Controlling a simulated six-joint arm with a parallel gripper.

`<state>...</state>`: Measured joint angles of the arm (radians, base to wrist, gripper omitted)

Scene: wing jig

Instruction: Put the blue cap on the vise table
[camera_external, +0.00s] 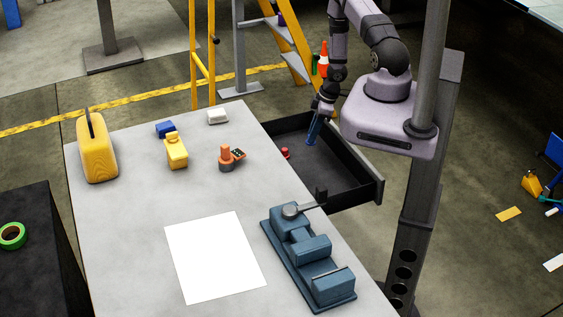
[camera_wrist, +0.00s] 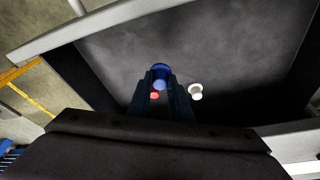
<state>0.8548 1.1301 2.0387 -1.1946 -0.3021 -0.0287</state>
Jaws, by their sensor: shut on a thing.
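My gripper (camera_external: 312,134) is above the open black drawer, at the right side of the grey table (camera_external: 130,230). In the wrist view its dark fingers (camera_wrist: 160,90) are shut on the blue cap (camera_wrist: 160,71), which sits between their tips. In the external view I cannot make out the cap from the bluish fingers. The blue vise (camera_external: 310,260) stands on the table near its front right edge, apart from the gripper.
The drawer (camera_external: 355,194) holds a red cap (camera_external: 285,153) and a white cap (camera_wrist: 196,92). A white sheet (camera_external: 215,257) lies left of the vise. A yellow toaster-like object (camera_external: 97,150), a yellow bottle (camera_external: 175,152) and an orange item (camera_external: 226,157) stand farther back.

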